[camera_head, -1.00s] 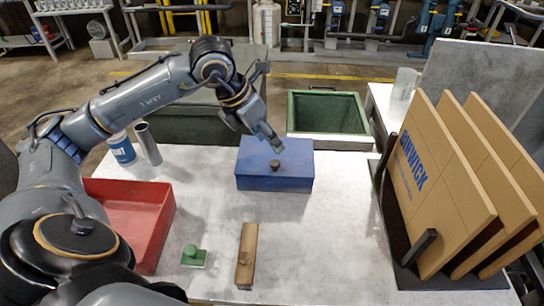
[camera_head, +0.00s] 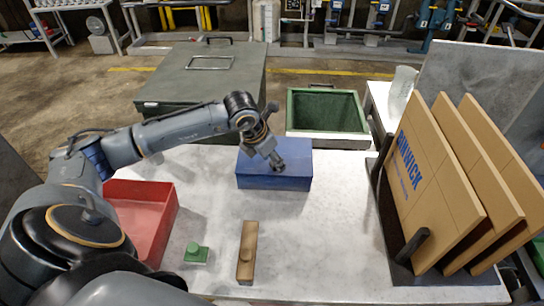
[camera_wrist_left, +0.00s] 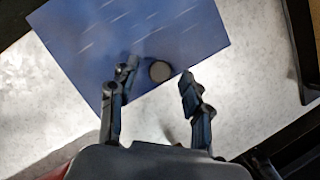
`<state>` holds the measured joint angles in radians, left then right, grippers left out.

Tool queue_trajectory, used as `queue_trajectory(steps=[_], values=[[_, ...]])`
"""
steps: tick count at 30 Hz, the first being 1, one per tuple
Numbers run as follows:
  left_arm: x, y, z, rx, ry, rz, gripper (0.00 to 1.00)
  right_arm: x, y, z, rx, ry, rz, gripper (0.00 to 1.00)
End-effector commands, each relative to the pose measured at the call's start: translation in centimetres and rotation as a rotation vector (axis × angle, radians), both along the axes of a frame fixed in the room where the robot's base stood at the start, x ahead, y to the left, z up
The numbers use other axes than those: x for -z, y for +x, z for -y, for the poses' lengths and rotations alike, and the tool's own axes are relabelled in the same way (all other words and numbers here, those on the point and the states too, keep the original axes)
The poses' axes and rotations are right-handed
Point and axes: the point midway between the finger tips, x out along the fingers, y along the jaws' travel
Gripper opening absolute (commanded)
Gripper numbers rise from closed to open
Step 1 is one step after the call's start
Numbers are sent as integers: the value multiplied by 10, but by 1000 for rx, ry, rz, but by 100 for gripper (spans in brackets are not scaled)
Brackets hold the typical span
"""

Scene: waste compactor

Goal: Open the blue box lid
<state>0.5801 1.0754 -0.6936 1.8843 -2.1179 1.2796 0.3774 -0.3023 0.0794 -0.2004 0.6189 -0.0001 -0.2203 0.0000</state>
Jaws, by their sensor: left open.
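The blue box (camera_head: 275,180) stands shut near the far middle of the white table. Its flat lid carries a small dark round knob, which the gripper covers in the head view. In the left wrist view the blue lid (camera_wrist_left: 115,40) fills the upper left, and the knob (camera_wrist_left: 160,71) shows between and beyond the fingertips. My left gripper (camera_head: 275,160) is above the lid, close to the knob; it also shows in the left wrist view (camera_wrist_left: 157,85) with its fingers apart and empty. Whether the fingers touch the lid cannot be told. My right gripper is not in view.
A red open tray (camera_head: 145,215) is on the left. A small green block with a knob (camera_head: 196,254) and a brown block (camera_head: 247,250) lie in front. A green open bin (camera_head: 327,112) stands behind; cardboard panels (camera_head: 440,180) stand in a rack at right. Mid-table is clear.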

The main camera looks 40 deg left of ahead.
Motion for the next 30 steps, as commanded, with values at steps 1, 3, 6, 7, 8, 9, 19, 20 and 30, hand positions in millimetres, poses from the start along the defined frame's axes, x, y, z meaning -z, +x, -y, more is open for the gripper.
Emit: queue_trajectory(steps=[1,3,6,7,8,9,19,20,30], values=[[2,1,0,0,0,-1,48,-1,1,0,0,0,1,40],[3,1,0,1,2,-1,48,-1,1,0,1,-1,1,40],[4,1,0,1,1,0,48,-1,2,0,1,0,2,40],[4,1,0,1,1,0,48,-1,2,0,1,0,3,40],[4,1,0,1,1,0,48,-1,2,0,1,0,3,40],[3,1,0,1,0,0,48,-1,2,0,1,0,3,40],[3,1,0,0,0,0,0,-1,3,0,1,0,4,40],[3,1,0,0,0,0,0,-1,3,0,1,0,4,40],[-4,3,2,-2,-20,-30,0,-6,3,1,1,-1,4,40]])
